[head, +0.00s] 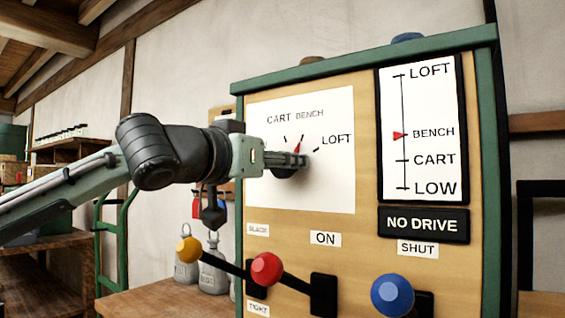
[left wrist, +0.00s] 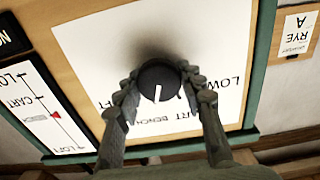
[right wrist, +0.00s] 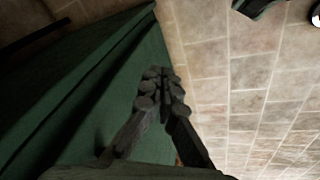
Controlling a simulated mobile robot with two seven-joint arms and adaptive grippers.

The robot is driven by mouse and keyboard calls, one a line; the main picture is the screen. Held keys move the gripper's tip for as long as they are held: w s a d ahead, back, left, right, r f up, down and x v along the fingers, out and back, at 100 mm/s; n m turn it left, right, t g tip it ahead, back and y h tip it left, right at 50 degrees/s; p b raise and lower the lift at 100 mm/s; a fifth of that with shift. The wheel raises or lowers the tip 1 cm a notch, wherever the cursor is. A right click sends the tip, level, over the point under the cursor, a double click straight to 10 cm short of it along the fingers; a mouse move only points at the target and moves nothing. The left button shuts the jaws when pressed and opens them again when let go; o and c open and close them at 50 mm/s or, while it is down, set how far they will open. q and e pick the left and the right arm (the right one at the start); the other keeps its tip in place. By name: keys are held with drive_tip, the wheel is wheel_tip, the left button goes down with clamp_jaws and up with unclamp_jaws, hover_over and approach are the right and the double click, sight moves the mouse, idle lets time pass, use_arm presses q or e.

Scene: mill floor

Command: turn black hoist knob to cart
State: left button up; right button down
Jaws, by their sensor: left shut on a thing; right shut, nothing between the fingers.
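The black hoist knob (head: 284,173) sits on a white dial plate (head: 340,190) marked CART, BENCH and LOFT in the head view. My left gripper (head: 303,160) reaches it from the left and hides part of it. In the left wrist view the knob (left wrist: 159,88) is between the two fingers, which are shut on its sides. Its white line points down in that picture, roughly toward the BENCH lettering. On the height gauge (head: 421,125) the red pointer (head: 399,135) is at BENCH. My right gripper (right wrist: 163,95) is shut and empty, seen only in the right wrist view.
Below the dial, yellow (head: 189,249), red (head: 266,268) and blue (head: 392,294) ball-ended levers stick out from the panel. A black sign (head: 424,224) reads NO DRIVE. Green cloth-like material (right wrist: 110,90) and tiled floor (right wrist: 245,80) lie around my right gripper.

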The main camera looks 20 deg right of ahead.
use_arm(q)
drive_tip(key=shift+n, duration=0.3)
drive_tip(key=shift+c, duration=0.4)
drive_tip(key=shift+f+n, duration=0.1)
drive_tip(key=shift+n, duration=1.9)
drive_tip(key=shift+w+n+p, duration=0.1)
drive_tip(key=shift+n+p, duration=0.3)
drive_tip(key=shift+n, duration=0.8)
drive_tip(key=shift+a+n, duration=0.1)
drive_tip(key=shift+n, duration=0.4)
use_arm(e)
drive_tip(key=f, duration=0.3)
drive_tip(key=shift+s+a+f, duration=0.1)
drive_tip(key=shift+s+a, duration=0.15)
use_arm(q)
drive_tip(key=o, duration=1.1)
use_arm(e)
drive_tip(key=shift+d, duration=0.1)
